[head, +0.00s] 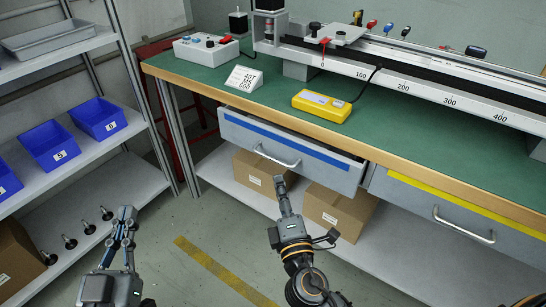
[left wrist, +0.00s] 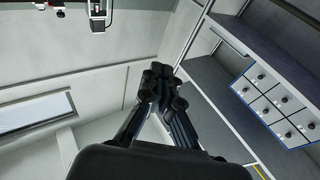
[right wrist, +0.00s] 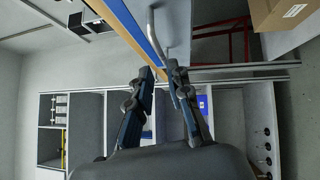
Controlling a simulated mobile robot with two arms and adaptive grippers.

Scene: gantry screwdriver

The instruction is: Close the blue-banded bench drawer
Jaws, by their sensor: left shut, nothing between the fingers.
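The blue-banded drawer (head: 290,152) stands pulled out from under the bench, with a dark gap behind the right end of its front. Its metal handle (head: 277,157) also shows in the right wrist view (right wrist: 154,32), along with the blue band (right wrist: 142,25). My right gripper (head: 280,182) is just below and in front of the drawer front, near the handle. In the right wrist view its fingers (right wrist: 160,70) are apart, with nothing seen between them. My left gripper (head: 127,213) is shut and empty, away from the drawer at the lower left.
A yellow-banded drawer (head: 430,205) is to the right. Cardboard boxes (head: 338,212) stand on the shelf below. A rack with blue bins (head: 98,118) is at the left. The green bench top (head: 225,78) carries a yellow device (head: 321,106). Open floor lies between rack and bench.

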